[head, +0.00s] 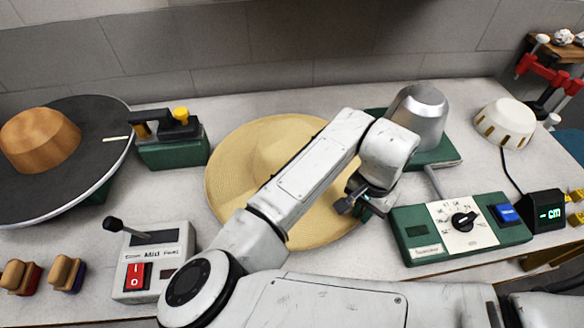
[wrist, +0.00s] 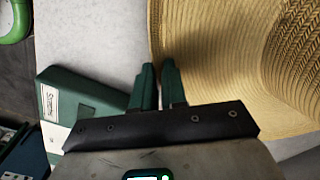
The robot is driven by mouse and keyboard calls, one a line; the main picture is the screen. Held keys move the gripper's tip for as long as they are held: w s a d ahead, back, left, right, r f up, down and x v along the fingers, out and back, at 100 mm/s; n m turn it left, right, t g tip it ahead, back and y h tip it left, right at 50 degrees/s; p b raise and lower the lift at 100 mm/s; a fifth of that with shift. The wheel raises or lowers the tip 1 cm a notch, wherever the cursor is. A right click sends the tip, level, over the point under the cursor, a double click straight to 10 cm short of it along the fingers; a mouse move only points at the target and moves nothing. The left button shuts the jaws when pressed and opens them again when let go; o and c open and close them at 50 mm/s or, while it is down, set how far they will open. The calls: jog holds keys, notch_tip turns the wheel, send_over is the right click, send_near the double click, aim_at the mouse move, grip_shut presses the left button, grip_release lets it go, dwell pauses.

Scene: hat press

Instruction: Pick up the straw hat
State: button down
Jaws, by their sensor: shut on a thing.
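The straw hat (head: 228,172) is pale yellow with a wide brim and lies on the light work table in the head view, partly hidden behind my arm. In the wrist view, the woven hat (wrist: 210,40) fills the upper right, with its crown at the far right. My gripper (wrist: 159,72) has its two green fingers close together at the brim's edge, shut on the brim. In the head view, my gripper (head: 352,206) is at the hat's right side, its fingertips mostly hidden.
A green control box (head: 462,228) with a dial stands just right of my gripper. A metal dome (head: 419,112) on a green base stands behind it. A switch box (head: 155,262), a green block with a yellow knob (head: 172,145) and a dark disc with a wooden form (head: 65,185) are at left.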

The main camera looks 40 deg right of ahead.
jog(key=shift+r, duration=0.15)
jog(key=shift+r, duration=0.55)
jog(key=s+d+r, duration=0.2)
jog(key=s+r, duration=0.9)
jog(key=s, duration=0.2)
jog(key=shift+s+d+r+p, duration=0.3)
jog(key=shift+s+d, duration=0.05)
jog(key=shift+d, duration=0.05)
